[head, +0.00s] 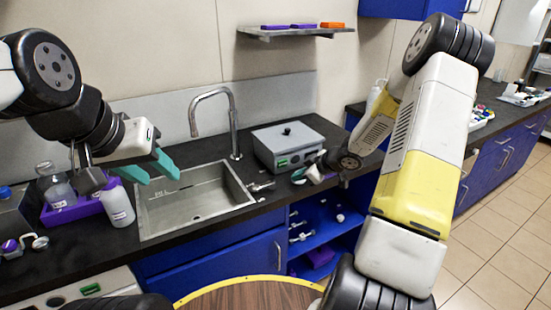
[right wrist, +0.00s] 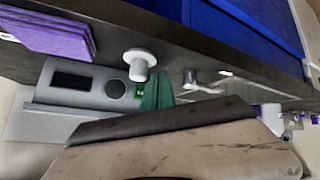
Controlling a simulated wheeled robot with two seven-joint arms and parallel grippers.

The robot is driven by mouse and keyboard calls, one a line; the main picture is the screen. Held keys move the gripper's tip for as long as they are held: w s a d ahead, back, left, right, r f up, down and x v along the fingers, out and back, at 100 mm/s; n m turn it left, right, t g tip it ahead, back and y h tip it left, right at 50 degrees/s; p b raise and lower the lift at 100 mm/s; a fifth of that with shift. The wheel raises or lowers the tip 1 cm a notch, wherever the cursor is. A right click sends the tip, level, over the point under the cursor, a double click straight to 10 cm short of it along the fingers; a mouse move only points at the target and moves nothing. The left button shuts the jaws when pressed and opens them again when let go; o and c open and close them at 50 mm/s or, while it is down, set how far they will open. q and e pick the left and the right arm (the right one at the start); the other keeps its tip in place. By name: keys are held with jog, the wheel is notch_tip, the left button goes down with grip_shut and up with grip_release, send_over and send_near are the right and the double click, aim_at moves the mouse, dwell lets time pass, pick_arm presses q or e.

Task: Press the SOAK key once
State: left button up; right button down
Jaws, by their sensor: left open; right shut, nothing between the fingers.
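A grey box-shaped device (head: 287,142) with a lid and black knob stands on the counter right of the sink. Its front has a small green key (head: 282,163). The right wrist view shows its front panel (right wrist: 92,100) with a dark display, a round dark knob and the green key (right wrist: 139,91); any lettering is too small to read. My right gripper's teal fingers (right wrist: 157,92) are shut and empty, very close to the green key in that view; contact cannot be told. My left gripper (head: 158,174) is open and empty over the sink's left side.
The sink (head: 192,200) with a tall tap (head: 234,120) lies left of the device. A purple tray (head: 75,208) with bottles stands at the far left. Another green-marked panel (head: 91,289) shows low at left. A white round-headed piece (right wrist: 139,60) is near my right fingers.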

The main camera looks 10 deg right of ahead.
jog(key=shift+w+a, duration=0.3)
jog(key=shift+w, duration=0.6)
jog(key=shift+w+a, duration=0.35)
jog(key=shift+w, duration=0.5)
jog(key=shift+w+a, duration=0.3)
jog(key=shift+w, duration=0.6)
jog(key=shift+w+a, duration=0.1)
jog(key=shift+w, duration=0.05)
jog(key=shift+w, duration=0.25)
jog(key=shift+w+a, duration=0.2)
jog(key=shift+w, duration=0.15)
dwell(0.5)
dwell(0.4)
jog(key=shift+s+d, duration=0.3)
jog(key=shift+s, duration=0.45)
jog(key=shift+s, duration=0.1)
jog(key=shift+s+d, duration=0.3)
jog(key=shift+s, duration=0.45)
jog(key=shift+s+d, duration=0.25)
jog(key=shift+s, duration=0.55)
jog(key=shift+s+d, duration=0.3)
jog(key=shift+s, duration=0.45)
